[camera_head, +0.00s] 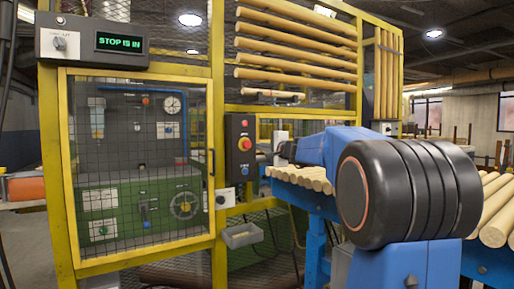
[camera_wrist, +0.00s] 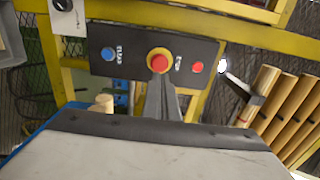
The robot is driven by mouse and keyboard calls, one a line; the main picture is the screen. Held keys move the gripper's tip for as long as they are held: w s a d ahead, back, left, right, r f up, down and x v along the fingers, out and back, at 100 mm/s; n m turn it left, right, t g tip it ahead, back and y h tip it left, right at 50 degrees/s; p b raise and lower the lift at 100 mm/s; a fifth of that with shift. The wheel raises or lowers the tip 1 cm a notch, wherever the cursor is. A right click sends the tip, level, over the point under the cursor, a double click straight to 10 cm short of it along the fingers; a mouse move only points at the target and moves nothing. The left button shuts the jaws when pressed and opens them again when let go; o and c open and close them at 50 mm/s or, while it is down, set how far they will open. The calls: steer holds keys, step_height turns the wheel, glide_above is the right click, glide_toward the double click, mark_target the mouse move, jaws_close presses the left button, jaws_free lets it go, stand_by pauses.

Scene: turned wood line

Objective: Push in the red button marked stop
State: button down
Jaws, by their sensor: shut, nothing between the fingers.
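A dark control box (camera_head: 239,165) hangs on the yellow frame, left of my arm. Its large red mushroom button on a yellow collar (camera_head: 244,144) is in the middle, with a small red button (camera_head: 244,123) above and a blue one (camera_head: 245,170) below. In the wrist view the mushroom button (camera_wrist: 159,62) lies between the blue button (camera_wrist: 108,53) and the small red button (camera_wrist: 197,67). The white labels are too blurred to read. My gripper (camera_wrist: 162,78) is shut and empty, its tips overlapping the mushroom's lower edge; contact cannot be told.
A display (camera_head: 121,43) on the frame reads "STOP IS IN". A mesh door (camera_head: 140,170) fills the left. Wooden rods (camera_head: 310,180) lie on a blue stand right of the box, partly behind my arm.

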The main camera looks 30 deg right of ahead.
steer(key=s, duration=0.6)
stand_by(0.5)
steer(key=s+a+f+n+g+y, duration=0.2)
steer(key=s+a+f+n+g, duration=0.25)
steer(key=s+a+f, duration=0.6)
steer(key=s+a+f+n+g+y, duration=0.25)
steer(key=s+a+f+n, duration=0.35)
steer(key=a, duration=0.7)
steer(key=s+f+n+g+h, duration=0.5)
steer(key=s+f+n+g, duration=0.1)
steer(key=s+f, duration=1.7)
steer(key=s+n, duration=0.1)
steer(key=s, duration=0.3)
steer(key=shift+f, duration=0.25)
